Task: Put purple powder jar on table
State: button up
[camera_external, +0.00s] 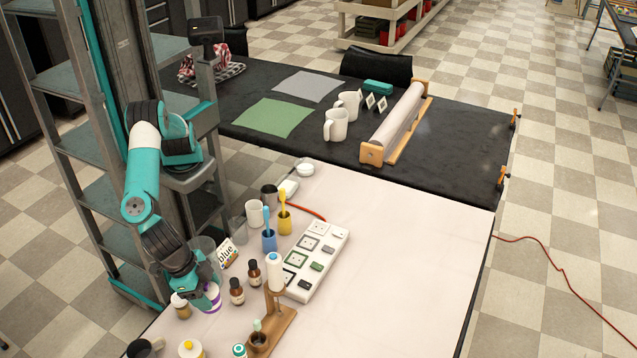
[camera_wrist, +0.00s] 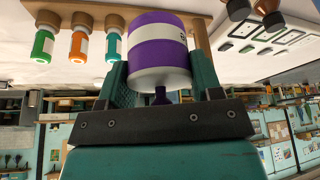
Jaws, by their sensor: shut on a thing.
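The purple powder jar (camera_wrist: 157,62) is purple with a white band, and it sits between the two teal fingers of my gripper (camera_wrist: 161,70) in the wrist view. My gripper is shut on it. In the external view the jar (camera_external: 212,297) shows only in part behind my gripper (camera_external: 196,291), low over the left side of the white table (camera_external: 395,265). I cannot tell whether it touches the table top.
Two brown dropper bottles (camera_external: 237,291), a wooden stand (camera_external: 276,318) and a small jar (camera_external: 181,306) stand close around my gripper. Cups with brushes (camera_external: 269,240) and a white tray (camera_external: 317,262) are further back. The table's right side is clear.

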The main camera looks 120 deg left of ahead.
notch_tip(320, 180, down, 12)
jog(key=shift+f, duration=0.1)
dwell(0.4)
jog(key=shift+f, duration=0.1)
jog(key=o, duration=1)
